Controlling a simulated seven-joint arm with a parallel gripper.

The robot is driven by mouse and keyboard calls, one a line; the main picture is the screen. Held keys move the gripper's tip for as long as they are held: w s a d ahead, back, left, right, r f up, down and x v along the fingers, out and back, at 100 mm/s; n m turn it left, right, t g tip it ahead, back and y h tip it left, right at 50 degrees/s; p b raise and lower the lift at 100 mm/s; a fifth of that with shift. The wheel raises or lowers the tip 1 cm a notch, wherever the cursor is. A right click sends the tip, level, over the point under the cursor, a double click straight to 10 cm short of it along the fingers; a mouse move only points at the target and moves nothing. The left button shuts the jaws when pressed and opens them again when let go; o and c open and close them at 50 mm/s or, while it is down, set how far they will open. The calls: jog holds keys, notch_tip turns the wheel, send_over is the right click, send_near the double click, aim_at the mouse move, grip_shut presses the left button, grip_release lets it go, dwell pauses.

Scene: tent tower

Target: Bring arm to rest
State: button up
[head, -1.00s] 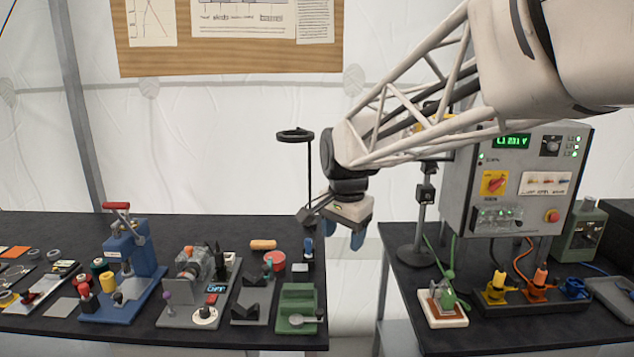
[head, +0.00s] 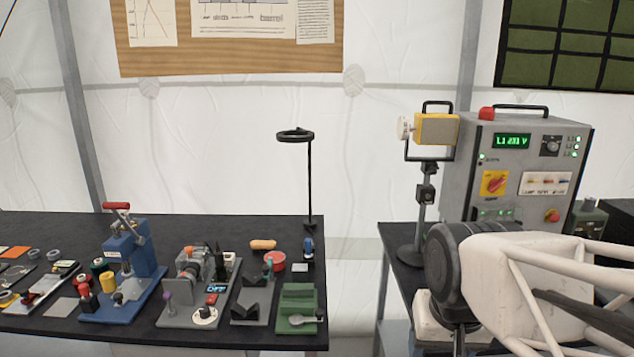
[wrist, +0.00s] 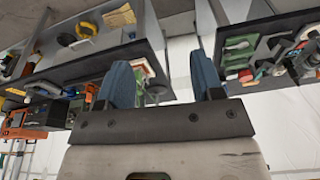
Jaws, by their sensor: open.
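My arm stands low at the right of the head view, in front of the right bench (head: 405,285). The gripper's fingertips are out of frame or hidden there. In the wrist view my gripper (wrist: 165,85) shows two blue fingers spread wide with nothing between them. Both benches appear upside down beyond the fingers. The gap between the benches lies behind the open jaws, and the fingers touch nothing that I can make out.
The grey control box (head: 530,165) and yellow lamp (head: 436,130) stand on the right bench, close behind my arm. The left bench (head: 50,222) holds a blue press (head: 135,265), a green block (head: 297,308) and a ring stand (head: 309,190). A gap separates the benches.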

jog(key=s, duration=0.1)
jog(key=s+f, duration=0.1)
jog(key=s+d+n, duration=0.1)
jog(key=shift+s+f, duration=0.2)
jog(key=shift+f, duration=0.2)
jog(key=shift+c, duration=0.2)
dwell(1.2)
